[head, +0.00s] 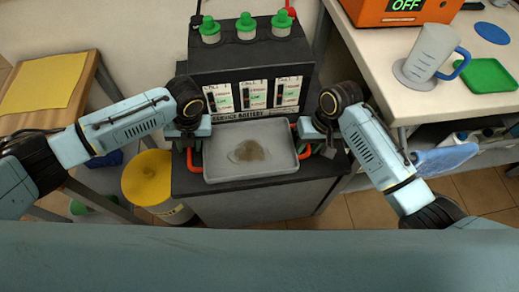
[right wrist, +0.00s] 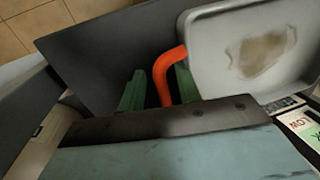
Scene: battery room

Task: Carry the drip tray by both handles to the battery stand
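The drip tray (head: 218,170) is grey and shallow, with a brown puddle or stain inside. It appears to rest level on the dark battery stand (head: 200,186), in front of the battery (head: 230,68). It has an orange-red handle at each end. My left gripper (head: 191,152) is at the left handle (head: 195,168); its fingers are too small and hidden to judge. My right gripper (head: 318,147) is at the right handle (head: 304,152). In the right wrist view its green fingers (right wrist: 160,88) stand apart on either side of the handle (right wrist: 163,72), with a visible gap.
The battery carries several labels and three green caps. A yellow-lidded bucket (head: 147,178) stands on the floor at left. A white bench (head: 400,95) at right holds an orange unit (head: 405,10), a clear jug (head: 432,50) and a green tray (head: 488,75). A wooden-edged table (head: 85,85) is at left.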

